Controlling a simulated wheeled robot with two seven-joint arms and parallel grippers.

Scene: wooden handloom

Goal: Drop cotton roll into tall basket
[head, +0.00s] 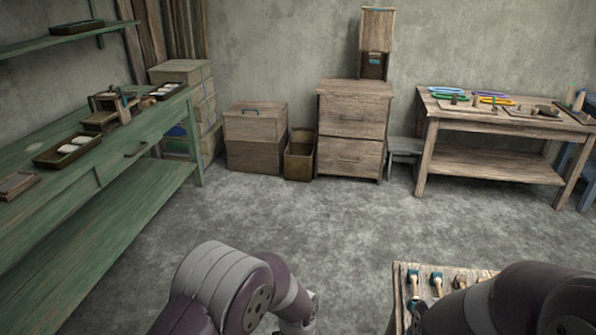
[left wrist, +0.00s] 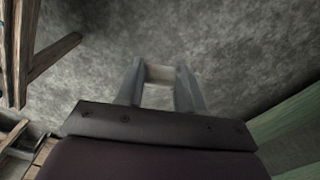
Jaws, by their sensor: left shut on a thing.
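My left gripper (left wrist: 160,75) shows in the left wrist view with its two fingers shut on a small pale piece, the cotton roll (left wrist: 160,74), held above the grey floor. In the head view my left arm is at the bottom centre, and its gripper and the roll are hidden behind the arm links. A tall open brown bin (head: 299,164), which may be the tall basket, stands on the floor by the back wall, well beyond my left arm. Its inside is mostly dark. My right arm is at the lower right of the head view; its gripper is not visible.
A green workbench (head: 150,130) with trays runs along the left. A wooden chest (head: 256,125) and a drawer cabinet (head: 352,130) flank the bin. A wooden table (head: 485,112) is at right. A tool rack (head: 400,290) is near my right arm. The middle floor is clear.

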